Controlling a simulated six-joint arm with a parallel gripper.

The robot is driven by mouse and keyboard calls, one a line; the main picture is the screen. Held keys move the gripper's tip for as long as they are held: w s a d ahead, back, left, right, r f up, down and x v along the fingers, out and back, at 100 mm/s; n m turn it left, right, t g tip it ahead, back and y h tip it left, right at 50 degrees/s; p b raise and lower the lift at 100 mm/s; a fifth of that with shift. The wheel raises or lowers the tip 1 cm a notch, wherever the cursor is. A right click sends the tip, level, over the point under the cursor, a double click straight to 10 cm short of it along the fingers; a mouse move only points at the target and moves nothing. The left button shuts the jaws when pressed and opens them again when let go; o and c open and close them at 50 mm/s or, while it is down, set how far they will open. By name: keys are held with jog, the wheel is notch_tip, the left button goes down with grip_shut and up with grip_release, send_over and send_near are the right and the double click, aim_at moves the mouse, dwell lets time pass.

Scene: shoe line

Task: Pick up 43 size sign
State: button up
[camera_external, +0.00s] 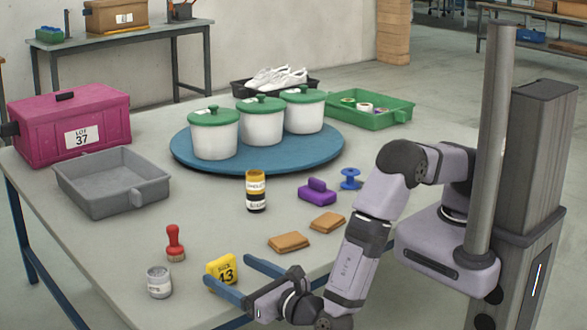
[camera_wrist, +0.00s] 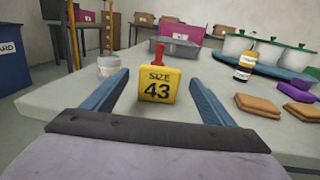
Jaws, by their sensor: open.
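The yellow sign reading "SIZE 43" (camera_external: 221,270) stands upright near the front edge of the grey table. In the wrist view the sign (camera_wrist: 158,86) faces me, centred between two blue fingers. My gripper (camera_external: 228,276) is open, with one finger on each side of the sign. In the wrist view my gripper (camera_wrist: 160,90) shows gaps between the sign and both fingers. The table hides nothing of the sign's front in the wrist view.
Brown pads (camera_external: 289,242), a yellow-and-black bottle (camera_external: 256,190) and a grey tray (camera_external: 112,188) lie farther back. White pots stand on a blue turntable (camera_external: 340,158).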

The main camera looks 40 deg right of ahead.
aim_at(225, 268)
jog(key=shift+w+a+f, duration=0.1)
jog(key=shift+w+a, duration=0.05)
jog(key=shift+w, duration=1)
jog(key=shift+w+a, duration=0.1)
jog(key=shift+w, duration=1)
jog(key=c, duration=1.2)
notch_tip(225, 268, up, 10)
jog(key=shift+r+p, duration=0.1)
jog(key=shift+p, duration=0.6)
